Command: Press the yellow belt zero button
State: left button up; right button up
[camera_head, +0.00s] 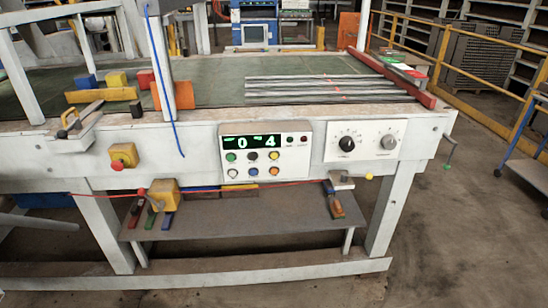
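A white control panel (307,160) is fixed to the front rail of the grey machine table, near the middle of the head view. It has a dark display with green digits "0" and "4" and two rows of round buttons. A yellow button (274,155) is at the right end of the upper row, beside a black and a green one. The lower row has a white, a blue and an orange button (274,171). The button labels are too small to read. Neither of my grippers is in view.
A second panel (362,152) with two knobs is to the right. A red emergency button (118,164) on a yellow box is to the left. A shelf (240,215) with coloured-handled tools is below. The space before the control panel looks clear.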

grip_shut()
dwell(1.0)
